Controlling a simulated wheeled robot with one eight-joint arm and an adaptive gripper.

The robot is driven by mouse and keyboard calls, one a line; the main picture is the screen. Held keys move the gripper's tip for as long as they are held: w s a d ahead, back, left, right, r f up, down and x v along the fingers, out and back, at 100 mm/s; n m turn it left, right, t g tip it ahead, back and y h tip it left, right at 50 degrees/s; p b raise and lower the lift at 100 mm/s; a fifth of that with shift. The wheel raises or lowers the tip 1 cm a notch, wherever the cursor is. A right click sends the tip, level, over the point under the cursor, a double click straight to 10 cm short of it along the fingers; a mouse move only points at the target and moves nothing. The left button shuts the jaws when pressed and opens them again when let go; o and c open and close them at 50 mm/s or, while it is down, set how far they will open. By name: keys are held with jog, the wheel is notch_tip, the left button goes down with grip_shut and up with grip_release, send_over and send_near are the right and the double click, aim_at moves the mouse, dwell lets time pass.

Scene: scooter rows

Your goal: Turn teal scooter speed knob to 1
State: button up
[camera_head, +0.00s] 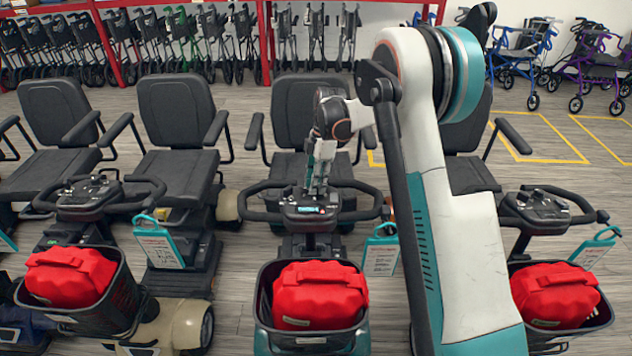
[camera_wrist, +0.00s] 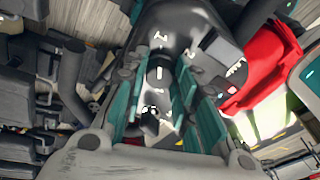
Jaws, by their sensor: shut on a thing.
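The teal scooter (camera_head: 262,340) stands in the middle of the front row, its teal body partly hidden under its basket. Its console (camera_head: 310,212) sits between the handlebars, and my gripper (camera_head: 314,188) reaches down onto it from above. In the wrist view the dark console (camera_wrist: 192,22) bears white marks around the black speed knob (camera_wrist: 158,74), which has a white line. The teal fingers of my gripper (camera_wrist: 160,88) stand on either side of the knob and are shut on it. The head view is too small to show the knob's setting, and I cannot read it surely in the wrist view.
A red bag (camera_head: 318,294) fills the front basket, and a price tag (camera_head: 381,254) hangs beside the right handlebar. Other scooters with red bags stand left (camera_head: 70,275) and right (camera_head: 555,292). Rollators line the back wall. Bare floor lies behind the seats.

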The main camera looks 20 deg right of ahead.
dwell(0.3)
jog(key=o, duration=1.1)
jog(key=v, duration=1.2)
